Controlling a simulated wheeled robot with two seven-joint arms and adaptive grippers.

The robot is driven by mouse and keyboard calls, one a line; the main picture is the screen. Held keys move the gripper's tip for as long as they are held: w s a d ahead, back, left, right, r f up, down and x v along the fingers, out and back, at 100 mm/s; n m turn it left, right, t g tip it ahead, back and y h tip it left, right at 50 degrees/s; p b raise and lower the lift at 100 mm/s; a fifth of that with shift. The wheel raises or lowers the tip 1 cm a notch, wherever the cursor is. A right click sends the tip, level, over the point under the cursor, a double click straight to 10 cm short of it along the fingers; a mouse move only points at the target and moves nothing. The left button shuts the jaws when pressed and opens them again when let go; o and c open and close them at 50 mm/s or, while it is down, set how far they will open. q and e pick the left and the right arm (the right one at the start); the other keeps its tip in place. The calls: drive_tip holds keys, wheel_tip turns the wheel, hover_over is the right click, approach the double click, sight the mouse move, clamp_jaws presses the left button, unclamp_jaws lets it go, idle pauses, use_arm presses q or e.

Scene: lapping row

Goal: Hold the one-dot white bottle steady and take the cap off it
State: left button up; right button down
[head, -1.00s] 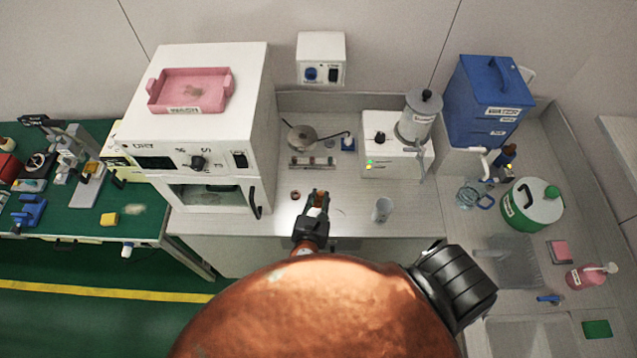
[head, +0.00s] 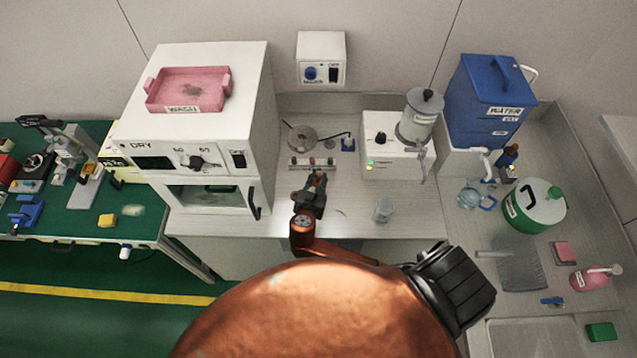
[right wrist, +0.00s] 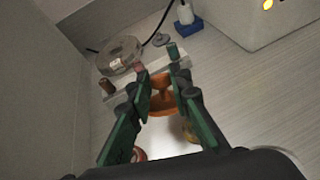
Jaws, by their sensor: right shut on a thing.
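My right gripper (head: 317,176) is over the counter just in front of a small pale rack (head: 297,161). It is shut on an orange-brown thing, which shows between the fingers in the right wrist view (right wrist: 161,98). The fingers hide part of this thing, and I cannot tell exactly what it is. Small capped items stand along the rack, with brown, pink and green tops in the right wrist view. A small white bottle-like thing (right wrist: 186,13) stands in a blue base (right wrist: 183,27) behind the rack. I cannot make out dots on any bottle. My left gripper is not in view.
A round metal plate (head: 301,138) lies behind the rack. A clear cup (head: 383,211) stands to the right on the counter. A white oven (head: 215,110) walls off the left, and a white machine (head: 382,160) stands at the right. Bare counter lies between gripper and cup.

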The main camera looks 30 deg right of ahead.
sight(318, 183)
drive_tip(key=shift+f, duration=1.6)
drive_tip(key=shift+f, duration=0.15)
drive_tip(key=c, duration=1.8)
unclamp_jaws()
drive_tip(key=shift+o, duration=0.2)
drive_tip(key=shift+r, duration=0.2)
drive_tip(key=v, duration=1.2)
